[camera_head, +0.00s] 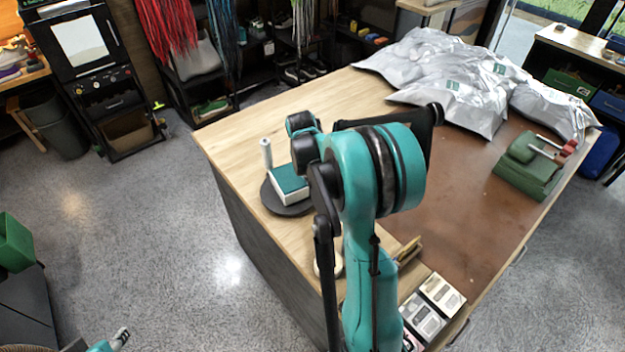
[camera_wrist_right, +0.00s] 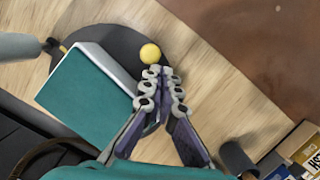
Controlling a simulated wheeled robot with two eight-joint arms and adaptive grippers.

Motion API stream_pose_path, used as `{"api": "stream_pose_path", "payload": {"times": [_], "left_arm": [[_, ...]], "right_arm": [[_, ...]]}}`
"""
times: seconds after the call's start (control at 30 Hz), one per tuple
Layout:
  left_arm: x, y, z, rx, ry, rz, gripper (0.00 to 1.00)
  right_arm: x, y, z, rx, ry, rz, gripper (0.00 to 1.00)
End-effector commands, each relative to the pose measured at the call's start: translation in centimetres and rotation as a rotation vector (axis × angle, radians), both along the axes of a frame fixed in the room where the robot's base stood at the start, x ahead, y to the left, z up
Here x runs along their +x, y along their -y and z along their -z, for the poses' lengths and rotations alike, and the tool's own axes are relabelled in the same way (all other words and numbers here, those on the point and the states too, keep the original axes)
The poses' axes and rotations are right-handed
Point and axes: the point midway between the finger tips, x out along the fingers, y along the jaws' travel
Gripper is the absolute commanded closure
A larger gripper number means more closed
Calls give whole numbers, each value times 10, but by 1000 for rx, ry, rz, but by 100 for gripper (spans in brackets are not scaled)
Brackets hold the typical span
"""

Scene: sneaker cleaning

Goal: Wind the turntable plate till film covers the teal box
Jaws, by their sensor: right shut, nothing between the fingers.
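The teal box (camera_head: 289,180) has a teal top and white sides and lies on the dark round turntable plate (camera_head: 288,210). It also shows in the right wrist view (camera_wrist_right: 88,98), its top bare of film as far as I see. A pale upright cylinder (camera_head: 266,153) stands beside the box. In the wrist view a yellow round knob (camera_wrist_right: 150,53) is over the plate near its edge. My right gripper (camera_wrist_right: 163,76) is shut and empty, its fingertips just beside the knob; contact is unclear. My arm hides this gripper in the head view.
Silver bags (camera_head: 440,85) lie at the table's back right. A green roller-like object (camera_head: 528,172) is on the brown mat (camera_head: 470,210). Small boxes (camera_head: 432,305) sit by the near corner. The table's left back is clear wood (camera_head: 290,100).

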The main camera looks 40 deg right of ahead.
Motion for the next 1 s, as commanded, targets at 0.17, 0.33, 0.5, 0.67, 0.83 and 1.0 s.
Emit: {"api": "stream_pose_path", "payload": {"times": [0.17, 0.33, 0.5, 0.67, 0.83, 1.0], "left_arm": [[0, 0, 0, 0, 0, 0, 60], [0, 0, 0, 0, 0, 0, 60], [0, 0, 1, 0, 0, 0, 60], [0, 0, 1, 0, 0, 0, 60], [0, 0, 1, 0, 0, 0, 60], [0, 0, 1, 0, 0, 0, 60]], "right_arm": [[5, 3, 0, 0, 0, 0, 100], [8, 5, 0, 0, 0, 1, 100], [11, 6, 0, 0, 0, 1, 100], [12, 6, 0, 0, 0, 1, 100], [12, 7, 0, 0, 0, 1, 100], [12, 7, 0, 0, 0, 1, 100]]}}
